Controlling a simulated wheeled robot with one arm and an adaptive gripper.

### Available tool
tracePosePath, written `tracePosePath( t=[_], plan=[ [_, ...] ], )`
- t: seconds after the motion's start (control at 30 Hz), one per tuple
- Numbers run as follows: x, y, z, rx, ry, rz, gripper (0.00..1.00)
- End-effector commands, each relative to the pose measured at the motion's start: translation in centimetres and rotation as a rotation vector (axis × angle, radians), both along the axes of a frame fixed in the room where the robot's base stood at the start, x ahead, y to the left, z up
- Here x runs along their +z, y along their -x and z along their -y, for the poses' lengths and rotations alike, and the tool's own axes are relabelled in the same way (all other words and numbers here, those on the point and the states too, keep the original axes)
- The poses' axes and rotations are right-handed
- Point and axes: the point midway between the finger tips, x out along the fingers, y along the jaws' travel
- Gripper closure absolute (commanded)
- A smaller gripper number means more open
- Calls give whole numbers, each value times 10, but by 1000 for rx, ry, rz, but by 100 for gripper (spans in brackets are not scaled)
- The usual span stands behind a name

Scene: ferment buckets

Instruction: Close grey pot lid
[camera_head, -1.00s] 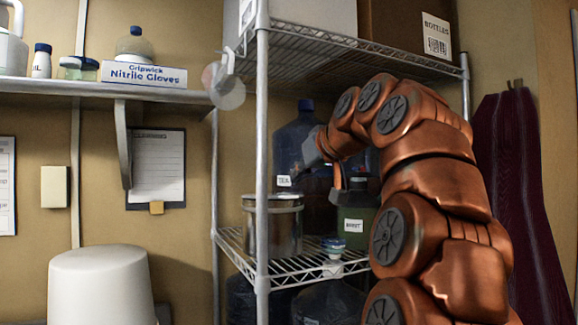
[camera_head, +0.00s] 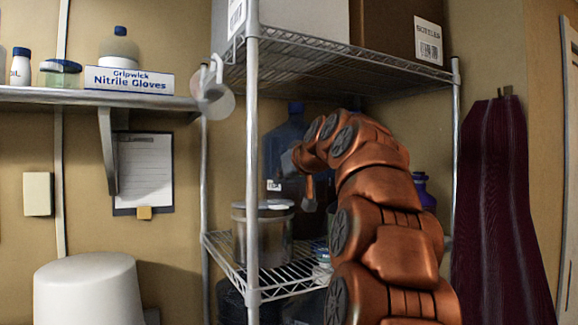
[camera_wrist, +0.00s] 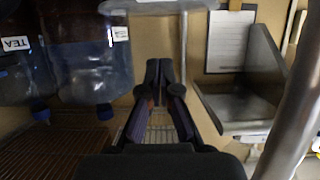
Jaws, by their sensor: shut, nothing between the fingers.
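The grey metal pot (camera_head: 262,238) stands on the middle wire shelf in the head view, just behind the front post. Its lid (camera_head: 276,205) shows as a grey edge at the top right of the pot; I cannot tell whether it is seated or raised. In the wrist view, which is upside down, a pale rounded edge at the top may be part of the pot or lid. My gripper (camera_wrist: 158,72) is shut and empty in the wrist view. In the head view my arm reaches into the rack, with its end behind and above the pot, partly hidden.
Blue bottles (camera_wrist: 90,65) stand beside my gripper, one labelled TEA. The upper wire shelf (camera_head: 345,52) with boxes is overhead. The front post (camera_head: 252,150) stands before the pot. A wall shelf (camera_head: 90,99) is left; a white bin (camera_head: 88,290) stands below it.

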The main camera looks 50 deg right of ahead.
Motion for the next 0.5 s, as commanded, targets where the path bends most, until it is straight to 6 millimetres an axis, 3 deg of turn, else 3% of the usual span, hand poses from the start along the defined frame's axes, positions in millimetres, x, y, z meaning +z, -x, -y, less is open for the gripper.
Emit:
tracePosePath(
  t=[0.5],
  plan=[
    [-26, 5, -3, 2, 0, 1, 100]
  ],
)
